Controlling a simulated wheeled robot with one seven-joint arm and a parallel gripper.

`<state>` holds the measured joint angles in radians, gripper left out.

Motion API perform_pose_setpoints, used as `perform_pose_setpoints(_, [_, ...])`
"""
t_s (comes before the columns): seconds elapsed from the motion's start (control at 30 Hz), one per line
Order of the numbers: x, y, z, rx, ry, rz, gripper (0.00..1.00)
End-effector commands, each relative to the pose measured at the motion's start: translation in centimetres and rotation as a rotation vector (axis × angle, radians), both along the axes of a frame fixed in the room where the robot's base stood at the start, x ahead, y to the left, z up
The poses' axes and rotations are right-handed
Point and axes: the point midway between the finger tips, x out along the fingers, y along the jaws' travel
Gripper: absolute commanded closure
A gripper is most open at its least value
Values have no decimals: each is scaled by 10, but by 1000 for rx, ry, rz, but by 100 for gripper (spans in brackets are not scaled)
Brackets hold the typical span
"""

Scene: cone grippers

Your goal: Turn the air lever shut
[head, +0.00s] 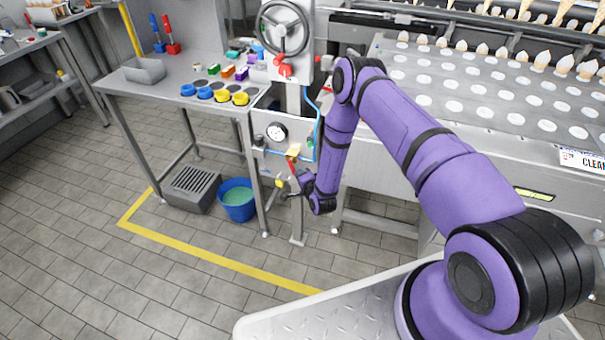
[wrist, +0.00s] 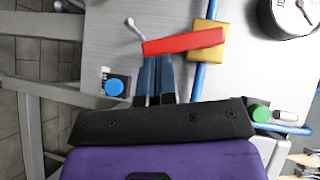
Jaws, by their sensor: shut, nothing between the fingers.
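The red air lever (wrist: 183,41) lies nearly level across the wrist view, tilted slightly, with its right end at a brass-yellow valve block (wrist: 207,40). It also shows in the head view (head: 292,163) on the grey panel below the gauge. My gripper (wrist: 153,60) is shut and empty. Its blue-grey fingertips are right at the lever's lower edge in the wrist view, near its left half. Whether they touch it I cannot tell. In the head view my wrist largely hides the fingers.
The panel carries a pressure gauge (head: 276,132), a blue button (wrist: 115,87) and a green button (wrist: 260,113). A blue air hose (wrist: 199,80) runs by the valve. A handwheel (head: 284,28) stands above. A blue bucket (head: 237,199) and grey crate (head: 192,187) sit on the floor left.

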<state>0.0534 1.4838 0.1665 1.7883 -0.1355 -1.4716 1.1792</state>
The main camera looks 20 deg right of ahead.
Motion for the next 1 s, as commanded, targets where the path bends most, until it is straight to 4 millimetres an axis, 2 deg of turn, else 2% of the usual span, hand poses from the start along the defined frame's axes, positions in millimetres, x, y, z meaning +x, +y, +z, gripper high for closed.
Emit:
perform_pose_setpoints(0.27, [5,6,-9,156,-112,-2,100])
perform_pose_setpoints(1.0, [9,13,-13,149,-108,1,100])
